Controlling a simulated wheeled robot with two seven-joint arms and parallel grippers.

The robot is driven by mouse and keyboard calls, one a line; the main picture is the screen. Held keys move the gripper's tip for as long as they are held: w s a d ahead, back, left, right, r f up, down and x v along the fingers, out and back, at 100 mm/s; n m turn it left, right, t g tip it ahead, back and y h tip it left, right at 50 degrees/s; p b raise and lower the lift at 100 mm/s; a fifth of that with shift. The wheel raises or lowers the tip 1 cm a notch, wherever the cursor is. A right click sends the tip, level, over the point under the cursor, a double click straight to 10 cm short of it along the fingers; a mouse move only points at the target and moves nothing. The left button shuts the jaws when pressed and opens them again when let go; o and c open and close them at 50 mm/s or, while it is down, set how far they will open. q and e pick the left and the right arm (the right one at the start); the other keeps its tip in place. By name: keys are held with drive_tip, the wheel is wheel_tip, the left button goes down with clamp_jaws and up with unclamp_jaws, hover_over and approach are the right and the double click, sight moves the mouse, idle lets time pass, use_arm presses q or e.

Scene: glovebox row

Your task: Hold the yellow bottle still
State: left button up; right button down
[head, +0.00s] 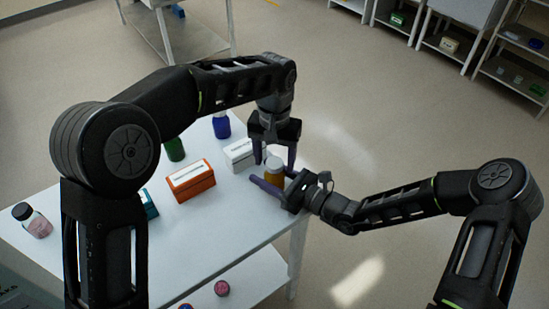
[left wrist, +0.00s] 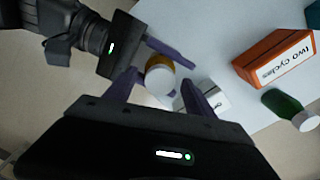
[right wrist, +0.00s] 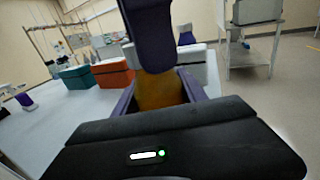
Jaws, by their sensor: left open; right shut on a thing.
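The yellow bottle (head: 274,178) with a pale cap stands near the right edge of the white table. In the left wrist view the cap of the yellow bottle (left wrist: 160,75) shows from above. My right gripper (head: 272,184) is shut on the yellow bottle from the right side, low on its body. In the right wrist view the yellow bottle (right wrist: 160,92) sits between its fingers. My left gripper (head: 273,163) is open above the bottle, its fingers pointing down around the cap. I cannot tell whether they touch it. A left finger hides part of the bottle in the right wrist view.
A white box (head: 239,155) stands close behind the bottle. An orange box (head: 191,181), a teal box (head: 150,205), a green bottle (head: 174,149) and a blue bottle (head: 221,125) stand further left. A black-capped bottle (head: 38,224) is at the far left. The front table top is clear.

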sight(284, 182)
use_arm(q)
drive_tip(key=shift+r, duration=3.8)
use_arm(e)
drive_tip(key=c, duration=0.6)
unclamp_jaws()
drive_tip(key=shift+o, duration=0.2)
use_arm(q)
drive_tip(key=shift+f, duration=0.1)
use_arm(e)
drive_tip(key=shift+d, duration=0.1)
use_arm(q)
drive_tip(key=shift+f+b, duration=0.6)
drive_tip(key=shift+b, duration=0.05)
use_arm(e)
drive_tip(key=v, duration=0.6)
drive_tip(key=shift+s+d, duration=0.15)
drive_tip(key=shift+d, duration=0.1)
drive_tip(key=shift+s+d, duration=0.35)
drive_tip(key=shift+d, duration=0.05)
